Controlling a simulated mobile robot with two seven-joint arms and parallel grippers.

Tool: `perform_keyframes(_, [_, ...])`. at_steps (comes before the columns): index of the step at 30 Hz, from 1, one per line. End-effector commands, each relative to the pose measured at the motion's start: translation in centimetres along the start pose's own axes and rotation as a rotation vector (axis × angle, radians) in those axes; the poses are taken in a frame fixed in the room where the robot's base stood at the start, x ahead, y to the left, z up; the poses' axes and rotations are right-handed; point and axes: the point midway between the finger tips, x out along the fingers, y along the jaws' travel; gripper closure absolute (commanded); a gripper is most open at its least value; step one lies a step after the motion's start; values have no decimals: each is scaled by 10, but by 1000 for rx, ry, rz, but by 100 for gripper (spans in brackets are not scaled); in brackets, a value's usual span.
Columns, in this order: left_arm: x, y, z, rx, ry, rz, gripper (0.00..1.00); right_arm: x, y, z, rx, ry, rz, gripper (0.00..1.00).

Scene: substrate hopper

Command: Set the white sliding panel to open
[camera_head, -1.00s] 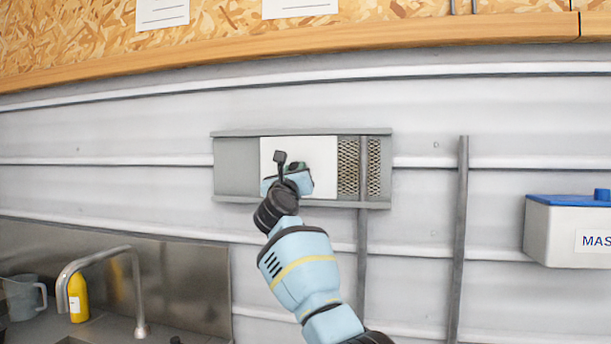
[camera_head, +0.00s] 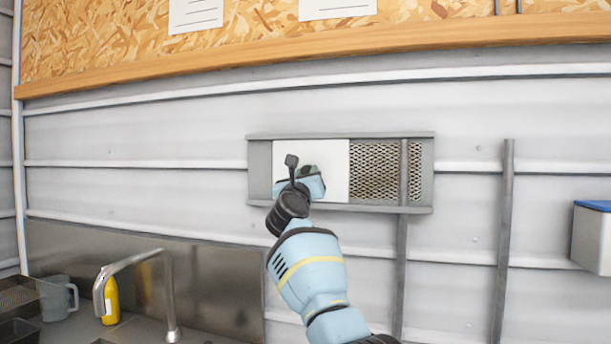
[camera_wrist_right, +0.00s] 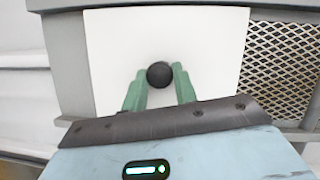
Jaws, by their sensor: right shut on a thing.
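The white sliding panel (camera_head: 335,160) sits in a grey wall frame (camera_head: 260,165) with rails above and below. It covers the left-middle part, and metal mesh (camera_head: 375,172) shows to its right. In the right wrist view the panel (camera_wrist_right: 205,45) has a round black knob (camera_wrist_right: 159,74). My right gripper (camera_wrist_right: 159,85) has its green fingers on both sides of the knob and is shut on it. In the head view the right gripper (camera_head: 312,183) is in front of the panel and hides the knob. My left gripper is not in view.
Two grey vertical posts stand on the wall, one (camera_head: 403,255) crossing the mesh and one (camera_head: 503,240) further right. A sink tap (camera_head: 168,290), yellow bottle (camera_head: 111,300) and grey jug (camera_head: 60,297) are at lower left. A blue-lidded white box (camera_head: 592,238) is at the right edge.

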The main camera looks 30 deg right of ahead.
Motion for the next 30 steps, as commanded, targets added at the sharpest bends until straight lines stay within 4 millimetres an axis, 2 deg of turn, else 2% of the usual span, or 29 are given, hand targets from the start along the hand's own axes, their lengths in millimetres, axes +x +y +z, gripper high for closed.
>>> perform_keyframes(1, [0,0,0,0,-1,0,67,0,0,-1,-1,1,0,100])
perform_keyframes(2, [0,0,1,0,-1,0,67,0,0,-1,-1,2,0,69])
perform_keyframes(6, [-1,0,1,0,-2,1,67,0,0,-1,-1,2,0,51])
perform_keyframes(19, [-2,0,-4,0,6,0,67,-5,1,0,2,0,1,50])
perform_keyframes(23, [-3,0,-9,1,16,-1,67,-14,1,2,4,-2,1,50])
perform_keyframes(30, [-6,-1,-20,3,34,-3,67,-42,0,2,4,-1,1,50])
